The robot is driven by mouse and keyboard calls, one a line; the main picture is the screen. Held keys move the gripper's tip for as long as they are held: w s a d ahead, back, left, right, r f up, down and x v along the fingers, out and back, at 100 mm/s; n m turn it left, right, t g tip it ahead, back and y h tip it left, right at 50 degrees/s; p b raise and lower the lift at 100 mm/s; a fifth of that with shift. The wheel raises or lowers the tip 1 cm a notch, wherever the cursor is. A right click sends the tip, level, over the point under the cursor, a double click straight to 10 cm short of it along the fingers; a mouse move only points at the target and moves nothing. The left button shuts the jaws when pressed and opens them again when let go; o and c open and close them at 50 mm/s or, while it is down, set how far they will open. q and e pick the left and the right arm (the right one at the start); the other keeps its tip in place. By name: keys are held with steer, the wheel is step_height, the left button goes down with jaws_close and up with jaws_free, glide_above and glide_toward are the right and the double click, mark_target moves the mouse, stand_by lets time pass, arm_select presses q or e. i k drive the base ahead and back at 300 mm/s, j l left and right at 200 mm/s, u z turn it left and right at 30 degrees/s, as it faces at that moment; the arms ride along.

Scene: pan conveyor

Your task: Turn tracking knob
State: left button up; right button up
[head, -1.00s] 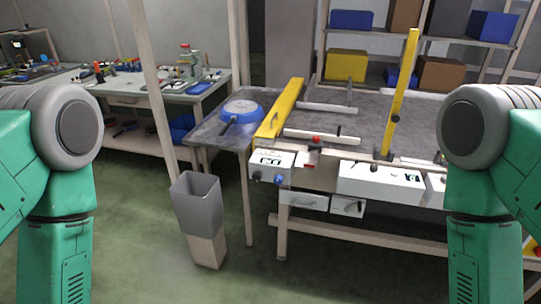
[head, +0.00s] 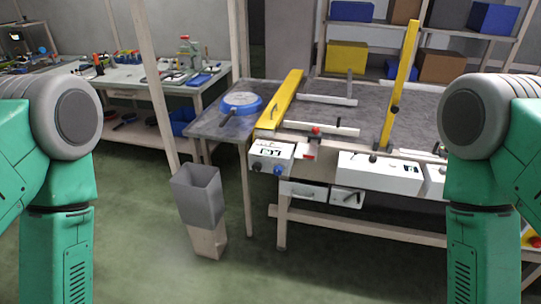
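A white control box (head: 271,156) with a small display is on the left front corner of the conveyor table. A dark knob (head: 258,167) and a blue knob (head: 279,169) are on its front. A red knob (head: 316,130) stands by the white rail just behind and right of the box. I cannot tell from labels which one is the tracking knob. Neither gripper is in view; only my green arms show at the left and right edges, apart from the table.
A blue pan (head: 241,103) sits on the side table (head: 204,126). A grey bin (head: 197,198) stands on the floor in front. A yellow bar (head: 280,98) lies on the conveyor table (head: 350,120) and another yellow post (head: 402,75) rises at right. The floor before the table is open.

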mark_target(278, 171)
steer(key=i+j, duration=0.3)
steer(key=j, duration=0.15)
steer(key=i+j, duration=0.25)
steer(key=j, duration=0.2)
steer(key=i+j, duration=0.3)
steer(key=j, duration=0.15)
steer(key=i+j, duration=0.3)
steer(key=j, duration=0.15)
steer(key=l+z, duration=0.05)
